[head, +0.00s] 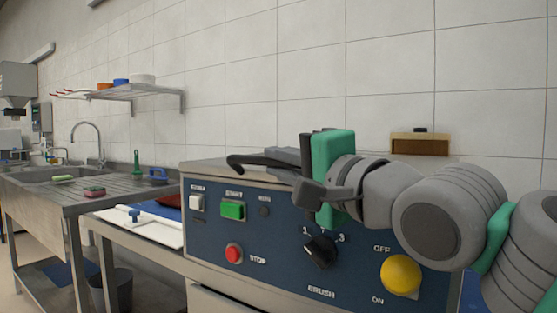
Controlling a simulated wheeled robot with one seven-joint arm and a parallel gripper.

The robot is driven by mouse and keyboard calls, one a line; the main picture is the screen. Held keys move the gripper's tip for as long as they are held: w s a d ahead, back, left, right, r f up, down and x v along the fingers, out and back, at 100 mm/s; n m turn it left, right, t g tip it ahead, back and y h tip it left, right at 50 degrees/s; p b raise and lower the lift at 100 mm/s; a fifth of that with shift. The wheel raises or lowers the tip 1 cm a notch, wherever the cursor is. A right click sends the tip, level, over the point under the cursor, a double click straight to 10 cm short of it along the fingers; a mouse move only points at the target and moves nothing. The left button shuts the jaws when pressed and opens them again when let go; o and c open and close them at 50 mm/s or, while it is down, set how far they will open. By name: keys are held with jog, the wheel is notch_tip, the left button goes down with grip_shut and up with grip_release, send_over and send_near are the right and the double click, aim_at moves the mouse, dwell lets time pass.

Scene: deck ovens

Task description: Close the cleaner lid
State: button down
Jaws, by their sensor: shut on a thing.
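The cleaner (215,212) is a box-shaped machine with a blue control panel and a pale metal top. A black curved bar (248,160), which looks like the lid handle, lies low over the top. The lid itself is mostly hidden, and I cannot tell how far it is open. My gripper (298,157), reaching in from the right, is at the right end of this bar and appears shut on it.
The panel has a green start button (232,210), a red stop button (234,254), a black dial (320,250) and a yellow knob (400,274). A steel sink counter (60,195) stands left. A wall shelf (130,91) and a brown wall-mounted box (420,145) are behind.

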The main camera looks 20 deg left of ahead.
jog(key=shift+w+a+f, duration=0.1)
jog(key=shift+f, duration=0.35)
jog(key=c, duration=1.4)
grip_release()
jog(key=shift+r, duration=0.15)
